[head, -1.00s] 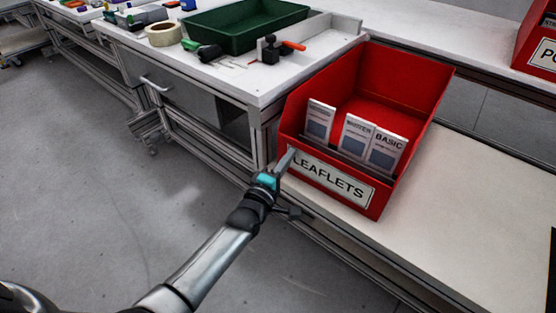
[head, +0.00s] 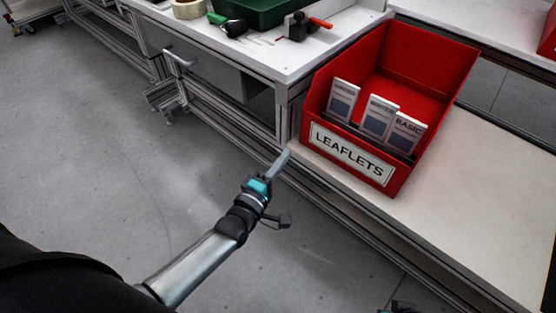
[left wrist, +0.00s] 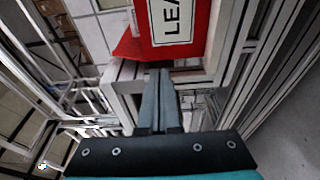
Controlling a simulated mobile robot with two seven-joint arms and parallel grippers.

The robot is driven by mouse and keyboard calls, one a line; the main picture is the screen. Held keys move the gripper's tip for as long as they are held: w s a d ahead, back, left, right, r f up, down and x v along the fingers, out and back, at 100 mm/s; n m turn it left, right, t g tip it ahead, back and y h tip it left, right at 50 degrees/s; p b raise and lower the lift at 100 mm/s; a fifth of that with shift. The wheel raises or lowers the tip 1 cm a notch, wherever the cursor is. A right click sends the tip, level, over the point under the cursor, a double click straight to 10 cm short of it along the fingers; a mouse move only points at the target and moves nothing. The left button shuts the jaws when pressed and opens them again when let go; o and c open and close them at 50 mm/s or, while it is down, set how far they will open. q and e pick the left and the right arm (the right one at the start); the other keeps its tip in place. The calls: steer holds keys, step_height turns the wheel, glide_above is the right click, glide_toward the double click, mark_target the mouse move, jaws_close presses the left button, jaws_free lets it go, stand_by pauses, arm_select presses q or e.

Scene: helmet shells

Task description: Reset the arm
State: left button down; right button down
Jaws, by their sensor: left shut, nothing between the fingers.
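My left gripper (head: 284,158) is shut and empty. In the head view it is just in front of the bench edge, below and left of the red leaflets bin, apart from it. In the left wrist view its closed fingers (left wrist: 160,95) point toward the bench frame and the bin's front. At the bottom right of the head view, a small dark and teal piece (head: 398,308) shows at the picture edge, likely part of my right arm; its fingers are hidden.
The red bin (head: 352,180) labelled LEAFLETS stands on a white bench (head: 470,215) and holds three leaflets (head: 377,117). A second table at the back bears a green tray (head: 262,14), a tape roll (head: 187,9) and a black clamp (head: 298,25). The grey floor (head: 90,140) at left is clear.

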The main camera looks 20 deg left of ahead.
arm_select(q)
steer(key=shift+s+a, duration=0.15)
steer(key=shift+s, duration=0.8)
arm_select(e)
steer(key=shift+s+f, duration=0.2)
steer(key=shift+f, duration=0.45)
arm_select(q)
steer(key=shift+f, duration=0.1)
